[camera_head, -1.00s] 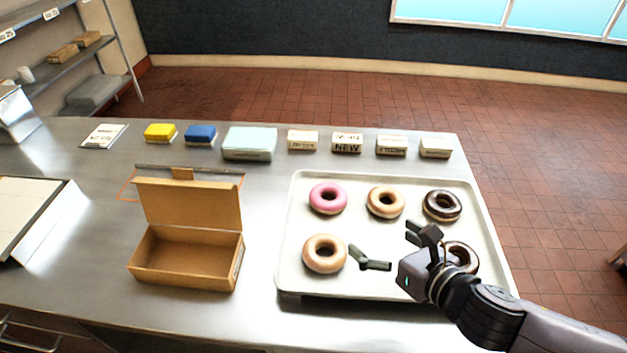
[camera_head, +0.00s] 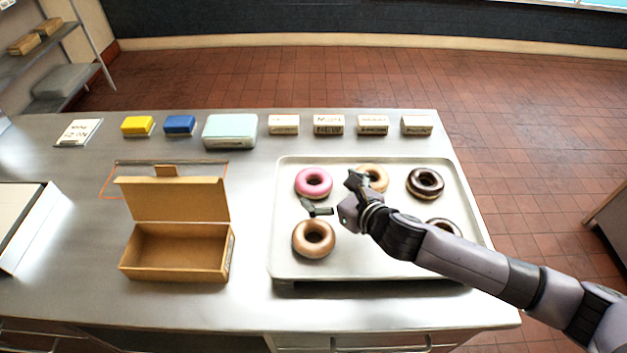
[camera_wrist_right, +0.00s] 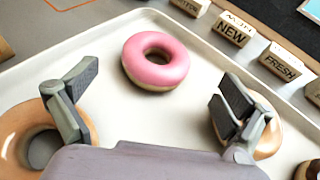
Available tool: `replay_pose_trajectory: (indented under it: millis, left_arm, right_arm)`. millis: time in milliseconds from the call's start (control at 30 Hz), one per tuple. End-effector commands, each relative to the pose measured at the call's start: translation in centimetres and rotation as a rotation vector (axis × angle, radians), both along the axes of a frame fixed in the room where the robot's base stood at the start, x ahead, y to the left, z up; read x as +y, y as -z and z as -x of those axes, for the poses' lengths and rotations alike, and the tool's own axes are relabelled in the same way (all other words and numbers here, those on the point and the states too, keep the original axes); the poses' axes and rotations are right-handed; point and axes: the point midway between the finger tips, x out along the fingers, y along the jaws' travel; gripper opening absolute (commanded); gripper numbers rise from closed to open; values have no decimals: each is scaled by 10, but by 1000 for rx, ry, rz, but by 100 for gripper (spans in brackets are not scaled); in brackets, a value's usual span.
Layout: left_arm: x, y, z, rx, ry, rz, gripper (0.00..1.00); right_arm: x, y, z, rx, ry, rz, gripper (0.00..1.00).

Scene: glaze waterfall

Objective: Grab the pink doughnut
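The pink doughnut (camera_head: 313,182) lies flat at the back left of the metal tray (camera_head: 285,262). My right gripper (camera_head: 333,192) is over the tray, just in front and to the right of it. In the right wrist view the pink doughnut (camera_wrist_right: 155,62) lies ahead of the open, empty fingers (camera_wrist_right: 150,95), apart from both. A glazed doughnut (camera_head: 314,239) is in front of the gripper, and another glazed doughnut (camera_head: 374,177) is partly hidden behind it. My left gripper is not in view.
Chocolate doughnuts (camera_head: 425,183) lie on the tray's right side, one partly hidden by my arm. An open cardboard box (camera_head: 176,252) stands left of the tray. Small label blocks (camera_head: 328,124) line the counter's back. The tray has a raised rim.

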Motion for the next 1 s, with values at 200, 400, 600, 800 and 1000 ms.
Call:
replay_pose_trajectory:
  millis: [200, 400, 600, 800, 1000]
  left_arm:
    - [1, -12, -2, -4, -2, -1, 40]
    - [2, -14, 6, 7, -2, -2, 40]
    - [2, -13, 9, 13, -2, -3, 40]
    - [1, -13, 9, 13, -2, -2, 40]
    - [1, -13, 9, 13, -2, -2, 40]
  right_arm:
    - [16, 10, -16, 2, 2, -1, 98]
    - [28, 19, -33, 1, 0, -1, 98]
    - [29, 22, -36, 0, 1, 0, 98]
    - [29, 22, -35, 0, 1, 0, 92]
    - [29, 22, -35, 1, 0, 0, 79]
